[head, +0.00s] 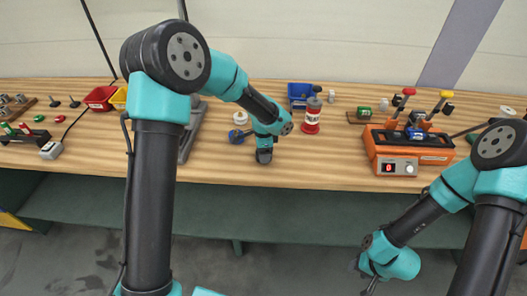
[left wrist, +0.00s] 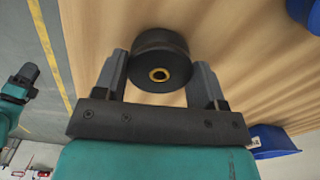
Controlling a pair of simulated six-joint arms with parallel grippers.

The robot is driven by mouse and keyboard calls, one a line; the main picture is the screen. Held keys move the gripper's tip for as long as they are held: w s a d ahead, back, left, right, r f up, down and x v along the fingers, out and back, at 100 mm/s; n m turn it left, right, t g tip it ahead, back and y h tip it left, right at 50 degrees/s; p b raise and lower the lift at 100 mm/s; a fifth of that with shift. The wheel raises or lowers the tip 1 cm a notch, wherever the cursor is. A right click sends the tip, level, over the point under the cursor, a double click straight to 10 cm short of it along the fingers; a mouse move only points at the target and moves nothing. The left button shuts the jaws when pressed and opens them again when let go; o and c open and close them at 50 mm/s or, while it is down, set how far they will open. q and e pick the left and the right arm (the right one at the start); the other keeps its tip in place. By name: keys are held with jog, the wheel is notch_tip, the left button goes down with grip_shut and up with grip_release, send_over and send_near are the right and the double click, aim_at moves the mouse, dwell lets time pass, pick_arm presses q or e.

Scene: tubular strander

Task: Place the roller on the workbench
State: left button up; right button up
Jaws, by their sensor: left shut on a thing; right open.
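The roller (left wrist: 160,60) is a black cylinder with a brass-ringed centre hole, seen end-on in the left wrist view. My left gripper (left wrist: 160,82) is shut on it, with one grey finger on each side. In the head view my left gripper (head: 264,156) is over the front part of the wooden workbench (head: 325,175), pointing down. I cannot tell there whether the roller touches the bench top. My right gripper (head: 369,284) is open and low in front of the bench, partly cut off by the frame's lower edge.
An orange device (head: 408,148) with a display is further right. Red and yellow bins (head: 101,97) are at the left. The bench front between is clear.

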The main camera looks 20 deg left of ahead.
pick_arm(q)
jog(key=shift+f, duration=0.2)
jog(key=o, duration=1.3)
notch_tip(320, 180, up, 12)
jog(key=shift+r, duration=0.1)
